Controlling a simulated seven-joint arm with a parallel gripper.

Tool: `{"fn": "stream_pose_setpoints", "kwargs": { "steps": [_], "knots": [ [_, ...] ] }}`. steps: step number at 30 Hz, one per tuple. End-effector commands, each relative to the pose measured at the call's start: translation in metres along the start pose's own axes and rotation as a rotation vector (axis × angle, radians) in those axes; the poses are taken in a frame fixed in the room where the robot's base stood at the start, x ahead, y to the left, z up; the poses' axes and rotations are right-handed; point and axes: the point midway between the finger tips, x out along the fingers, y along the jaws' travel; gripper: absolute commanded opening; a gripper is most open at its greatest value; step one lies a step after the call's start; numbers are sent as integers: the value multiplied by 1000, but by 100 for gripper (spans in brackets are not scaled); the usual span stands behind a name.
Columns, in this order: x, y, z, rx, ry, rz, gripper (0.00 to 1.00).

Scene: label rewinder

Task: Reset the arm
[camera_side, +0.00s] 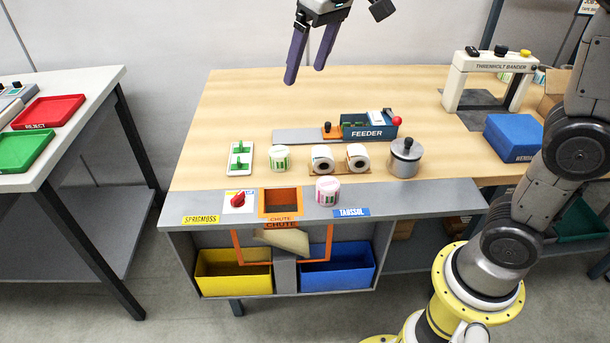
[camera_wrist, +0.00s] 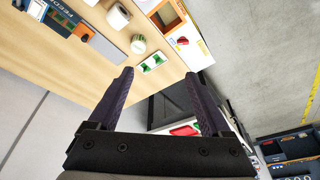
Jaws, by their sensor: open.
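My gripper (camera_side: 307,74) is open and empty, high above the back of the wooden table, with dark purple fingers pointing down. In the wrist view my gripper (camera_wrist: 158,75) shows its two fingers spread apart with nothing between them. The wrist view looks across the table at a slant. The label roll with green print (camera_side: 279,158), two white rolls on a wooden stand (camera_side: 341,170) and the roll with pink print (camera_side: 328,190) stand well apart from my gripper. A green-switched white plate (camera_side: 241,158) lies to their left.
Yellow bin (camera_side: 234,275) and blue bin (camera_side: 337,272) sit below. A bander (camera_side: 487,80) stands right. The table's back left is clear.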

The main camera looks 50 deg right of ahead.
Motion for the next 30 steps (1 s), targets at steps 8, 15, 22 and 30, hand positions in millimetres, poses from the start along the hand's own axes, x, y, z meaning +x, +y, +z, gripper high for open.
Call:
{"fn": "stream_pose_setpoints", "kwargs": {
  "steps": [8,15,22,30],
  "knots": [
    [-37,33,103,41,124,15,82],
    [-15,48,197,51,199,34,82],
    [26,50,243,28,179,41,82],
    [32,50,242,8,189,42,82]
  ]
}}
